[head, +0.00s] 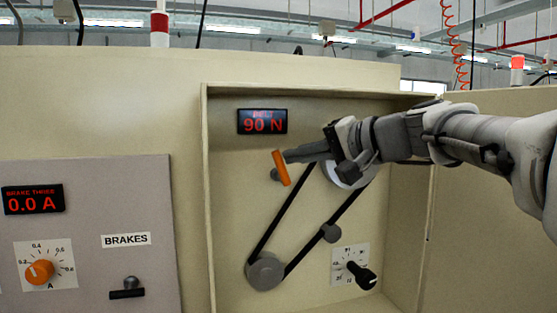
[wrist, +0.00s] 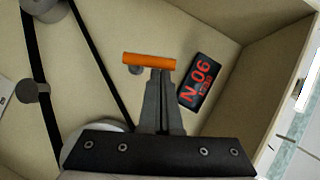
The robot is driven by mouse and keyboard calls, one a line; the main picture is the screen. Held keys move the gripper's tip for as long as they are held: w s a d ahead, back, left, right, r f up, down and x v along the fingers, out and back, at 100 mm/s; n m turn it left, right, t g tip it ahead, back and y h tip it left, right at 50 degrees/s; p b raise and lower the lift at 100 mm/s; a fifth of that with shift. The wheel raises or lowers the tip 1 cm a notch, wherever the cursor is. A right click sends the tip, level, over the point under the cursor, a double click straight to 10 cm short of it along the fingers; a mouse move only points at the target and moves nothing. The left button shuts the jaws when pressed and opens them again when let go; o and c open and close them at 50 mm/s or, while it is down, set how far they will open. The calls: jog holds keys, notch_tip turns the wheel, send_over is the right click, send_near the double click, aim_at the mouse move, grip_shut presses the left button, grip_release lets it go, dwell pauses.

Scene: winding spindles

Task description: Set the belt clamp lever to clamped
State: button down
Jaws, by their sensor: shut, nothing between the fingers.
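The belt clamp lever (head: 281,168) is an orange bar on a grey pivot inside the recessed cream box. It stands steeply in the head view, its top leaning slightly left. My gripper (head: 290,156) is shut and empty, reaching in from the right with its fingertips at the lever's right side. In the wrist view the lever (wrist: 149,60) lies across the tips of my gripper (wrist: 160,72); they look touching or nearly so. The black belt (head: 280,222) runs from the lower grey pulley (head: 265,271) to an upper pulley (head: 345,178), partly hidden by my gripper.
A red display (head: 262,122) reading 90 N is above the lever. A grey roller (head: 331,233) sits by the belt, and a black dial knob (head: 362,275) is lower right. The box's side walls bound the space. A grey brakes panel (head: 120,200) is at left.

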aim_at(280, 157)
jog(key=a+n+h, duration=0.1)
jog(key=n+h, duration=0.1)
jog(key=s+a+n+h, duration=0.1)
jog(key=a+n+h, duration=0.1)
jog(key=shift+a+n, duration=0.1)
jog(key=shift+n, duration=0.2)
jog(key=h, duration=0.1)
jog(key=a+f+n+h, duration=0.1)
jog(key=a+n+h+b, duration=0.1)
jog(key=shift+s+f+h, duration=0.25)
jog(key=shift+f+h, duration=0.05)
jog(key=shift+f, duration=0.1)
jog(key=shift+n, duration=0.3)
dwell(0.5)
jog(key=w+a+r+p+v, duration=0.1)
jog(key=r+p+v, duration=0.1)
jog(key=v, duration=1)
jog(key=shift+s+d+r, duration=0.15)
jog(key=shift+s+r, duration=0.05)
jog(key=shift+r, duration=0.15)
